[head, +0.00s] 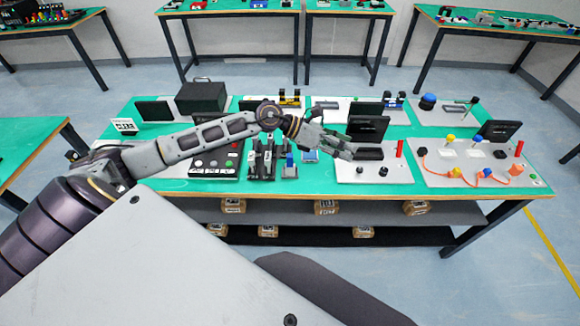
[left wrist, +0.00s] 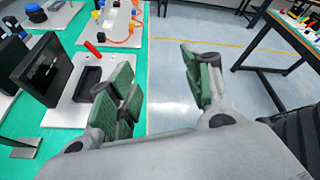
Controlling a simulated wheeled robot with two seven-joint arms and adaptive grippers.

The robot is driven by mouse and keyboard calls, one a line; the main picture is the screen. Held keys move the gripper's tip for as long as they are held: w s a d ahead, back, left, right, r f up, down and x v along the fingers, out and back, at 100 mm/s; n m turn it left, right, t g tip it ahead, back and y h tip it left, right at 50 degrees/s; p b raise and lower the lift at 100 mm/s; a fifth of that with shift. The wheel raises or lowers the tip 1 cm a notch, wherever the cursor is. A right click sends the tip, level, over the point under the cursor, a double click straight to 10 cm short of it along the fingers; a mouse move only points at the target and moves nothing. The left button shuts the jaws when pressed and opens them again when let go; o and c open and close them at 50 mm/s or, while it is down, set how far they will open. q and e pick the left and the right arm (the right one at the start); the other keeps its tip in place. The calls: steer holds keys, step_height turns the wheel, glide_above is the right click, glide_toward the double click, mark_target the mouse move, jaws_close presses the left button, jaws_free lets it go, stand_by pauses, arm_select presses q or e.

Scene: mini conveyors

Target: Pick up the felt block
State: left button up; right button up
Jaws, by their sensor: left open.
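I cannot tell which object is the felt block; none shows clearly as one. My left gripper (head: 340,150) is above the green table, beside a white board (head: 372,174) with a dark rectangular tray (head: 368,154) and a tilted black screen (head: 366,128). In the left wrist view my gripper (left wrist: 160,88) is open, with green finger pads and nothing between them. The dark tray (left wrist: 88,84) and a red cylinder (left wrist: 93,47) lie to the left of the fingers there. The gripper hides part of the board. My right gripper is out of view.
A red cylinder (head: 399,148) stands at the board's right edge. To the right, another white board (head: 440,170) bears yellow knobs and an orange cable. A dark box (head: 200,97) stands at the back left. Brown packages (head: 325,207) lie on the shelf below. Floor is clear in front.

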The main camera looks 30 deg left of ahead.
arm_select(q)
steer(key=a+f+m+g+y, duration=0.2)
steer(key=a+f+m+y, duration=0.15)
steer(key=a, duration=0.65)
steer(key=g+y, duration=0.2)
steer(key=y, duration=0.3)
glide_toward(290, 155)
steer(key=shift+s, duration=0.1)
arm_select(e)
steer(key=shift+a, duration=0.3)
arm_select(q)
steer(key=shift+f, duration=0.1)
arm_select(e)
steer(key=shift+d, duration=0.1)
arm_select(q)
steer(key=p+x, duration=0.1)
steer(key=x, duration=0.7)
steer(key=shift+d, duration=0.1)
steer(key=shift+f, duration=0.25)
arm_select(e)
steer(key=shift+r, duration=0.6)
